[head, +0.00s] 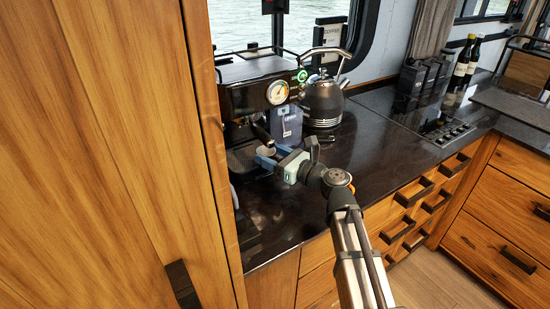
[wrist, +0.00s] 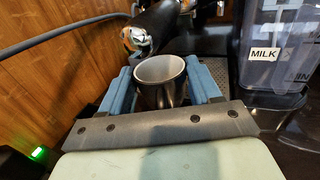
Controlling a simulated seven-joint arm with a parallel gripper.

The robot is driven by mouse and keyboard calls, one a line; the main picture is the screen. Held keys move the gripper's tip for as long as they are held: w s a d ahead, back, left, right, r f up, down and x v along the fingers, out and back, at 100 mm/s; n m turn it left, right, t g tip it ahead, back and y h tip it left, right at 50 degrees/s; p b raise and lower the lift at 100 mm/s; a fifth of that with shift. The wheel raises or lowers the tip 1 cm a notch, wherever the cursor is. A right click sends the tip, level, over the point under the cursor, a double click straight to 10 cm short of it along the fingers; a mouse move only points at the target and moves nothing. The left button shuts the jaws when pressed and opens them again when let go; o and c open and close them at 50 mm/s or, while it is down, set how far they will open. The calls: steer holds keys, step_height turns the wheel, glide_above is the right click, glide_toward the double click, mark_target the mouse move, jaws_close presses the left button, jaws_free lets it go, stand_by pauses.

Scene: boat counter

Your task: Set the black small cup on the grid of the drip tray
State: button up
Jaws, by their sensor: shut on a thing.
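The black small cup (wrist: 161,82) looks dark grey and shiny, upright and open at the top. My gripper (wrist: 163,86) is shut on it, with one blue finger on each side. In the head view my gripper (head: 264,156) is at the front of the espresso machine (head: 258,88), with the cup (head: 267,150) partly hidden between the fingers. The drip tray (head: 240,160) lies low in the machine, partly hidden. In the wrist view its dark grid (wrist: 219,68) shows to the right of and behind the cup. I cannot tell whether the cup's base touches the grid.
The portafilter (wrist: 155,25) hangs just behind and above the cup. A milk container (wrist: 280,50) stands close on the right. A kettle (head: 323,100) is right of the machine. A wooden panel (wrist: 45,85) is close on the left. The counter (head: 300,205) in front is mostly clear.

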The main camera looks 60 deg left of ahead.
mark_target(262, 147)
steer(key=shift+a+f, duration=0.2)
steer(key=shift+a, duration=1.25)
steer(key=shift+a+f, duration=0.15)
steer(key=shift+a, duration=4.55)
steer(key=shift+f, duration=0.1)
steer(key=shift+f, duration=0.4)
steer(key=o, duration=1.1)
steer(key=shift+o, duration=0.2)
steer(key=v, duration=1.3)
steer(key=shift+d, duration=0.4)
steer(key=shift+w+r, duration=0.1)
steer(key=shift+w, duration=0.05)
